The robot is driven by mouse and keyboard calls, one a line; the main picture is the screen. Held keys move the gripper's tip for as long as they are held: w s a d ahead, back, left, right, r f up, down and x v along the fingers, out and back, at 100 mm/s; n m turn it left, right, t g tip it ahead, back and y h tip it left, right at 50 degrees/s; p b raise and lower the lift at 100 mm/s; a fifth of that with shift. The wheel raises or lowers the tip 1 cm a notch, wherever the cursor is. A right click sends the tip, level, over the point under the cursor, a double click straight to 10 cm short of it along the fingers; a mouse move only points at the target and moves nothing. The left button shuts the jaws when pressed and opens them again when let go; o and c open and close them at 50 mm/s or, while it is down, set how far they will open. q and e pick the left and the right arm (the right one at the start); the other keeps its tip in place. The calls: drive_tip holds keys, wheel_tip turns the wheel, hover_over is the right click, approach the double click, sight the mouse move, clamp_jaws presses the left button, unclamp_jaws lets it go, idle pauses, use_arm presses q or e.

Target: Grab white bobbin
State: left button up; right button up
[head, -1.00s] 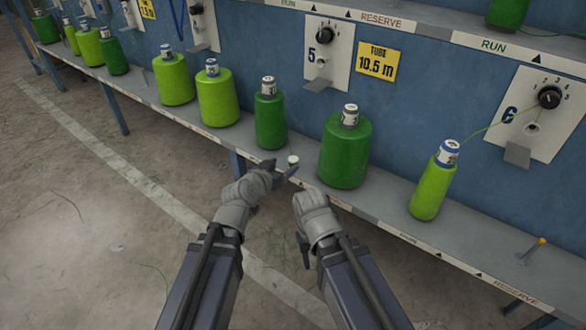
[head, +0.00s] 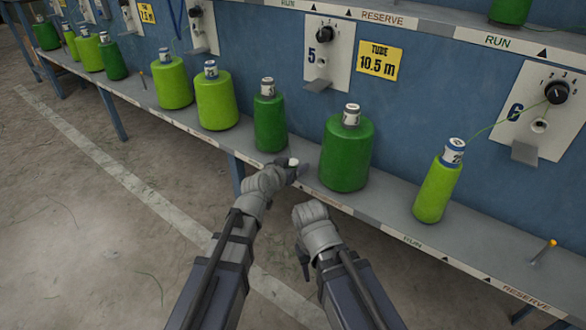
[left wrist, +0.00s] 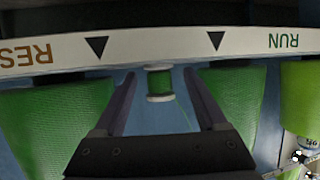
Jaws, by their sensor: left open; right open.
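The white bobbin (head: 293,161) stands on the shelf edge between two dark green cones; in the head view only its pale top shows past my left gripper (head: 296,174). In the left wrist view the bobbin (left wrist: 159,82) has white flanges and green thread wound on it, with a loose strand. It sits between the tips of my left gripper's open fingers (left wrist: 158,77), with a gap visible on each side. My right gripper (head: 304,264) is open and empty, lower down in front of the shelf, away from the bobbin.
A dark green cone (head: 270,122) stands left of the bobbin and a larger one (head: 347,154) right of it. A light green cone (head: 437,188) and an orange-topped peg (head: 543,252) are further right. The blue panel (head: 420,110) rises behind the shelf. The floor in front is open.

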sight(293, 161)
use_arm(q)
drive_tip(key=shift+c, duration=0.4)
clamp_jaws()
drive_tip(key=shift+r, duration=0.15)
wheel_tip(293, 161, up, 10)
drive_tip(key=p, duration=1)
